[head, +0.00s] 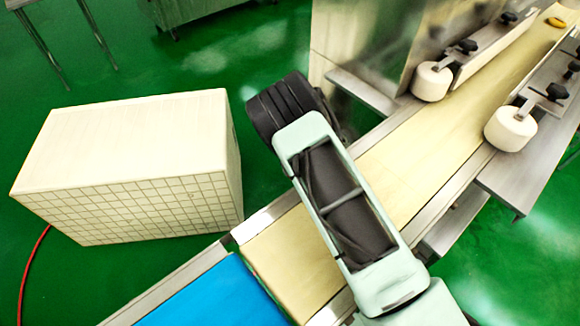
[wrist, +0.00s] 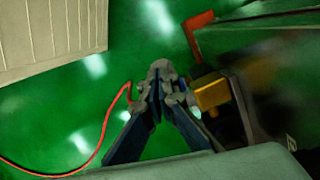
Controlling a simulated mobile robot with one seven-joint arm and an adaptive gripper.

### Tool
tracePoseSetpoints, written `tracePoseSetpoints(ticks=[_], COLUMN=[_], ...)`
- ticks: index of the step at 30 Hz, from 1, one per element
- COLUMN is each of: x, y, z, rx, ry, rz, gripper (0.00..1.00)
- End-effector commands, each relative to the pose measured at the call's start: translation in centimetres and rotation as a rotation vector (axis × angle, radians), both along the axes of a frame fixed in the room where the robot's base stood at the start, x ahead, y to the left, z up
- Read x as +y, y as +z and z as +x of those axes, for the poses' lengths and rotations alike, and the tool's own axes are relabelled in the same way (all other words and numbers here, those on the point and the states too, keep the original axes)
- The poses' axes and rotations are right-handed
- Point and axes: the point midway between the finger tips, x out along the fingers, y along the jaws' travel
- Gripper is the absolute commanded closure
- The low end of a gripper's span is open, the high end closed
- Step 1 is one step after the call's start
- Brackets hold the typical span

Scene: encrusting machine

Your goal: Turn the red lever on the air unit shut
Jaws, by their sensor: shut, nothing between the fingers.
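In the wrist view my gripper (wrist: 160,72) is shut and empty, its fingertips together near the middle. A red L-shaped piece (wrist: 198,30), which looks like the red lever, lies up and to the right of the fingertips, apart from them. A yellow block (wrist: 211,93) sits just right of the fingers, against a dark body that looks like part of the air unit (wrist: 244,100). I cannot tell whether the fingers touch the yellow block. In the head view my arm hides the gripper, and the lever does not show.
A cream box with a gridded side (head: 130,165) stands left of my arm. A conveyor with a cream belt (head: 400,175) and blue section (head: 215,295) runs under it. White rollers (head: 431,82) stand along the belt. A red hose (wrist: 112,107) curves over green floor.

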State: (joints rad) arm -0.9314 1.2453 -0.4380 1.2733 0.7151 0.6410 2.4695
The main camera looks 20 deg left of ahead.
Motion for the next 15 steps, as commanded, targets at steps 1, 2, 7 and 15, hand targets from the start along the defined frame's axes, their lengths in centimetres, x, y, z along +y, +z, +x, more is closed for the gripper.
tracePoseSetpoints(ticks=[1,2,7,15], x=[0.2,0.3,0.7,0.93], y=[-0.45,-0.54,-0.95,-1.16], z=[0.11,0.17,0.37,0.5], rx=[0.0,-0.001,-0.001,0.0], ry=[0.001,0.001,0.0,0.0], rz=[0.0,0.001,-0.001,0.0], gripper=[1.0,1.0,1.0,1.0])
